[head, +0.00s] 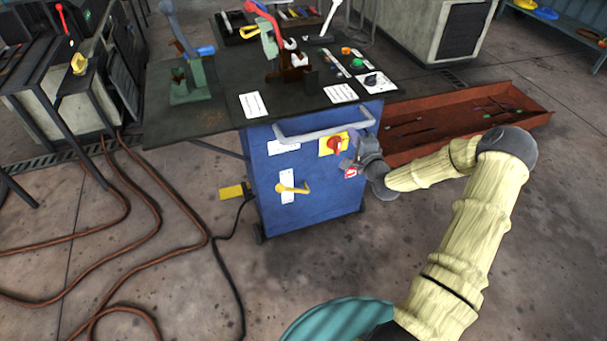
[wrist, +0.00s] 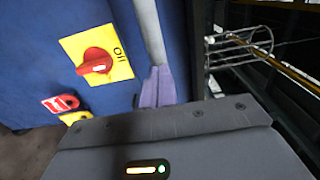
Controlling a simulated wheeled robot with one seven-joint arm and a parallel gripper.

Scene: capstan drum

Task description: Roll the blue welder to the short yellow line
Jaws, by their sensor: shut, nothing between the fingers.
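The blue welder (head: 310,185) stands upright on the floor in the middle of the head view. A grey bar handle (head: 315,133) runs across the top of its near face; its bar also shows in the wrist view (wrist: 148,30). A short yellow mark (head: 233,191) lies on the floor just left of the welder, partly hidden by it. My gripper (head: 353,153) is at the right end of the handle, by the red switch (head: 334,144). In the wrist view its purple fingers (wrist: 158,88) are shut and empty at the bar; whether they touch it is unclear.
A dark worktop (head: 225,118) with clamps and tools sits above and left of the welder. A rust-red tray (head: 460,120) lies to the right. Brown cables (head: 150,210) and a black cable (head: 228,270) cover the floor at left. The floor in front is mostly clear.

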